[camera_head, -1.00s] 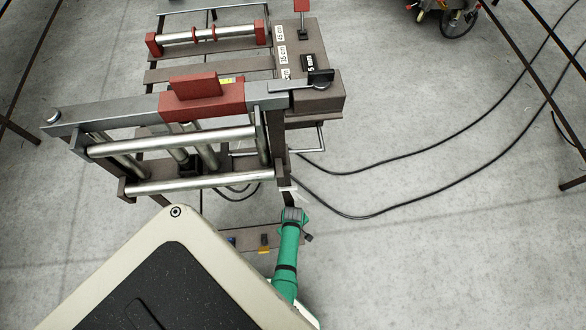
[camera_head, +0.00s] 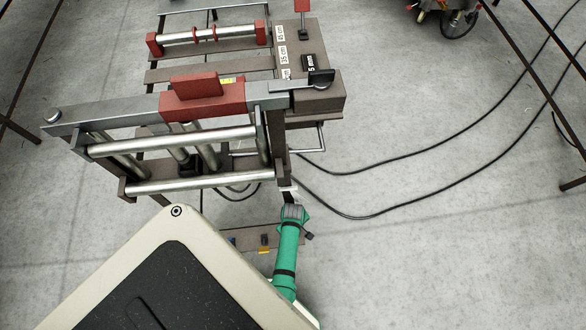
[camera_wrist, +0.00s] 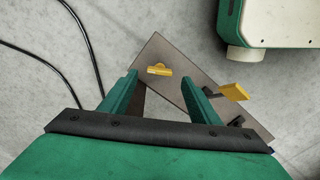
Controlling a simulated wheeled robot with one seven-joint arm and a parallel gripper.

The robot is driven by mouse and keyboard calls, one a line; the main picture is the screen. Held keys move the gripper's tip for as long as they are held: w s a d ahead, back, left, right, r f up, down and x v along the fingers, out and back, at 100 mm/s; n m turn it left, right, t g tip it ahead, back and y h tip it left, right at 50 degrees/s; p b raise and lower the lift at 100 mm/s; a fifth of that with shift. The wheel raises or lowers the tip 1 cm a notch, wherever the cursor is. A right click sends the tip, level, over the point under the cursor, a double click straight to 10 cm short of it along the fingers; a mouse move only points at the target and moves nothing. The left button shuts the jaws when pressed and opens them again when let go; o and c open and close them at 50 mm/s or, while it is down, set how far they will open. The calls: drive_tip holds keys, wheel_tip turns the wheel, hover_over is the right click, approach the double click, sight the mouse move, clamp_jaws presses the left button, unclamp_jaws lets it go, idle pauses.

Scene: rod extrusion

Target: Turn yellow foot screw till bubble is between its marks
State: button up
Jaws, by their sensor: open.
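In the wrist view, a yellow tab (camera_wrist: 159,70) stands over a brown plate (camera_wrist: 215,88), just past and roughly between my fingertips. A second yellow handle (camera_wrist: 234,91) on a dark stem is to the right, outside the right finger. I cannot tell for sure which one is the foot screw. My gripper (camera_wrist: 159,79) is open, its two green fingers apart and holding nothing. In the head view, a small yellow piece (camera_head: 264,241) shows on the low plate beside my green arm. A small yellow-green vial (camera_head: 226,81) lies at the red carriage; its bubble is too small to read.
A frame with steel rollers (camera_head: 190,180) and a red carriage (camera_head: 203,98) on a grey beam stands left of my arm. A brown box (camera_head: 313,98) with labels is at its right end. Black cables (camera_head: 400,155) cross the floor. A pale-and-green body (camera_wrist: 270,22) shows at upper right in the wrist view.

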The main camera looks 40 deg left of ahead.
wheel_tip(320, 180, up, 7)
drive_tip(key=shift+f, duration=0.15)
drive_tip(key=shift+s, duration=0.1)
idle(0.6)
drive_tip(key=s+d+r+m+t+y, duration=0.2)
drive_tip(key=s+d+r+m+t, duration=0.3)
drive_tip(key=d+r+m+t, duration=0.55)
drive_tip(key=s+d+r+m+t, duration=0.1)
drive_tip(key=d+r, duration=0.2)
drive_tip(key=r, duration=0.7)
drive_tip(key=s+d+r+m+t+h, duration=0.1)
drive_tip(key=d+r+m+t, duration=0.1)
drive_tip(key=r, duration=0.8)
drive_tip(key=s+d+r+m+t+h, duration=0.1)
drive_tip(key=d+r, duration=0.3)
drive_tip(key=r, duration=0.7)
drive_tip(key=shift+s+d+m+t, duration=0.25)
drive_tip(key=shift+s+m+t, duration=0.2)
drive_tip(key=shift+s+m, duration=0.2)
drive_tip(key=shift+c, duration=0.3)
